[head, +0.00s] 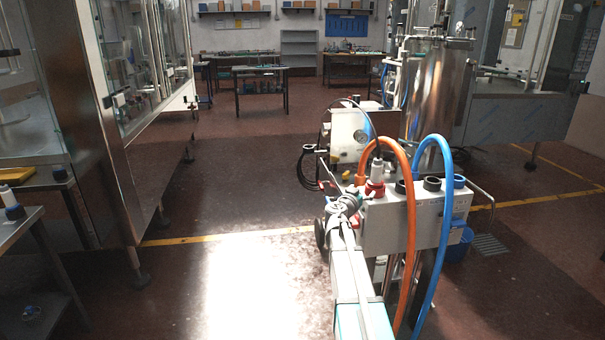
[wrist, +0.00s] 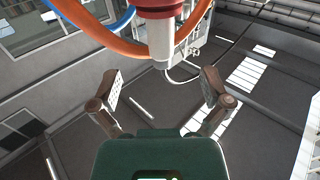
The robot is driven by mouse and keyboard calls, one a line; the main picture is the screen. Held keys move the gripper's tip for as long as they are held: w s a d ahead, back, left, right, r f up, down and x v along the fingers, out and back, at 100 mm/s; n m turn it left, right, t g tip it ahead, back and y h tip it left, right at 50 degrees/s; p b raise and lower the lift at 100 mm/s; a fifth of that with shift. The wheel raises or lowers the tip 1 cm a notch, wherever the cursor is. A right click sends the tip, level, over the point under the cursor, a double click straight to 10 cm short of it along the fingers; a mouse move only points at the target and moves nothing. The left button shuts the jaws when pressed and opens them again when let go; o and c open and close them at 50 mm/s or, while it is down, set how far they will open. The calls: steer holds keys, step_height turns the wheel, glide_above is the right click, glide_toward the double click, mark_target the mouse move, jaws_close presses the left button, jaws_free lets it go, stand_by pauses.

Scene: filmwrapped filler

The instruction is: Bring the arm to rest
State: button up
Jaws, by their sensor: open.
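My gripper (wrist: 162,88) shows in the wrist view with its two fingers spread wide apart. Nothing is between the finger pads. Its dark green palm fills the bottom middle of that view. A white cylinder with a red collar (wrist: 165,32) is at the top middle, beyond the fingers. An orange hose (wrist: 110,37) and a blue hose (wrist: 117,22) curve past it.
In the head view, a grey box (head: 388,222) carries the orange (head: 411,230) and blue hoses (head: 441,210). Behind stands a steel tank (head: 432,95). A glazed steel machine (head: 145,150) stands left. A side table (head: 25,218) is lower left. Open floor (head: 245,185) lies between.

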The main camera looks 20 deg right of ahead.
steer(key=s+a+f+n+g+y, duration=0.35)
steer(key=s+a+f+y, duration=0.35)
steer(key=a, duration=0.7)
steer(key=s+a+f+n+g+y, duration=0.3)
steer(key=s+a+f+n, duration=0.15)
steer(key=s+a, duration=0.65)
steer(key=s+a+f+n+g+y, duration=0.3)
steer(key=s+a+f+y, duration=0.3)
steer(key=a, duration=1)
step_height(320, 180, up, 14)
steer(key=p, duration=1.4)
steer(key=shift+s+a+f+n+h+p, duration=0.15)
steer(key=shift+s+a+n+h+p, duration=0.15)
steer(key=shift+h+p, duration=0.1)
